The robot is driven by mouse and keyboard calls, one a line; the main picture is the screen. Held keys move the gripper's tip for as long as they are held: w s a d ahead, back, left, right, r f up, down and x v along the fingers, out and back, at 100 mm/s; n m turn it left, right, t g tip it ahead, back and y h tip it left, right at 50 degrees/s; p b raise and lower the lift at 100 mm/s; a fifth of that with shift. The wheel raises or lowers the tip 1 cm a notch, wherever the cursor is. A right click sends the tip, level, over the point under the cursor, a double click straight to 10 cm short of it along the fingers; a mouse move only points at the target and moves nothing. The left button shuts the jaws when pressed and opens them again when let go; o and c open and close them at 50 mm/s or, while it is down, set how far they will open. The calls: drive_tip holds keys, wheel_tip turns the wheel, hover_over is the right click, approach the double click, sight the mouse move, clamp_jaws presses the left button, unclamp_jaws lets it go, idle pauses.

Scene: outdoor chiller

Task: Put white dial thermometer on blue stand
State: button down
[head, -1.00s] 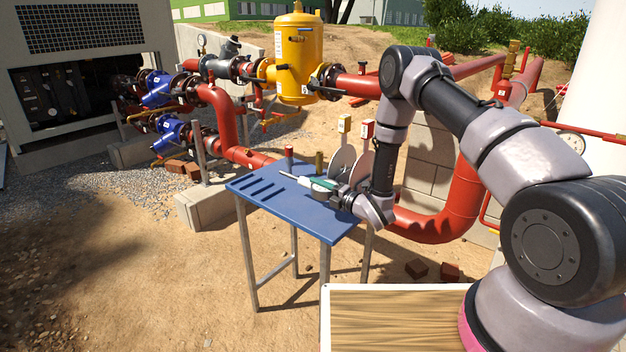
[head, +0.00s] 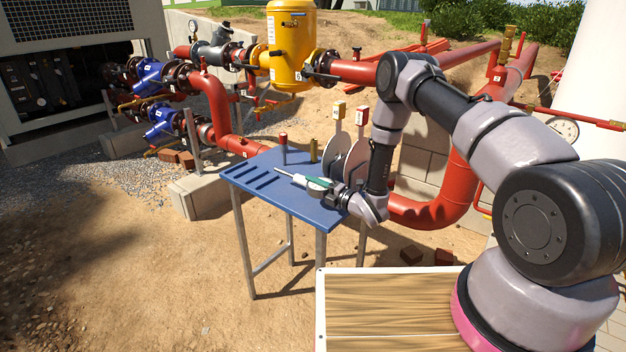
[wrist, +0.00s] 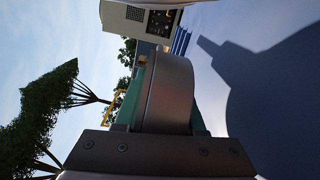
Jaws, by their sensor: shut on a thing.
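The blue stand (head: 265,192) is a blue-topped table on grey metal legs, with several dark slots along its left part. My gripper (head: 326,187) is over the right part of its top, shut on the white dial thermometer (head: 315,184). The thermometer's thin pale stem points left across the top. In the wrist view the thermometer (wrist: 170,92) shows as a grey round rim between the green fingers of my gripper (wrist: 160,118); its dial face is hidden there. The stand's pale blue top (wrist: 285,60) fills the right side, with a dark shadow. I cannot tell whether the thermometer touches it.
Two upright discs with a yellow tag (head: 339,109) and a red tag (head: 362,116) stand at the table's back right. A red-topped post (head: 283,148) and a brass piece (head: 314,150) stand at the back edge. Red pipes (head: 430,212) run behind. The slotted left part is clear.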

drive_tip(key=shift+f, duration=0.35)
drive_tip(key=shift+c, duration=2.1)
unclamp_jaws()
drive_tip(key=o, duration=0.4)
drive_tip(key=shift+s+d, duration=0.1)
drive_tip(key=shift+d, duration=0.1)
drive_tip(key=shift+a, duration=0.1)
drive_tip(key=shift+a, duration=0.15)
